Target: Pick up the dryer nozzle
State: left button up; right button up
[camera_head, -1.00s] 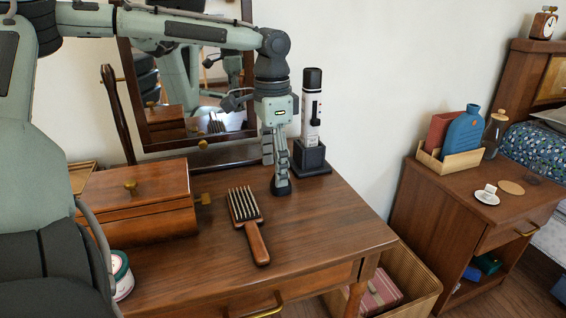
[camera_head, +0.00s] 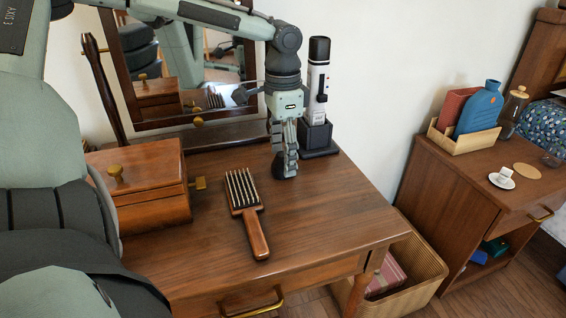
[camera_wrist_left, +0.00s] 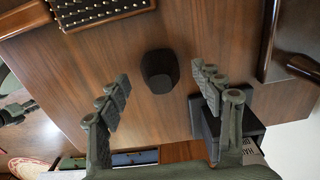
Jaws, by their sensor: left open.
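The dryer nozzle (camera_wrist_left: 160,72) is a small dark, rounded piece on the wooden tabletop. In the left wrist view it lies between and beyond the two fingers of my left gripper (camera_wrist_left: 160,77), with bare wood showing on both sides. In the head view my left gripper (camera_head: 285,168) points down over the back right of the dressing table, and its fingers mostly hide the nozzle. The left gripper is open and empty. My right gripper is not seen.
A hairbrush (camera_head: 246,210) lies left of the gripper. A black-and-white device (camera_head: 317,85) stands in a dark holder (camera_head: 317,140) close to its right. The front right of the dressing table (camera_head: 330,215) is clear.

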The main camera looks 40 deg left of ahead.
pick_arm(q)
jog(key=shift+f, duration=0.65)
jog(key=c, duration=1.1)
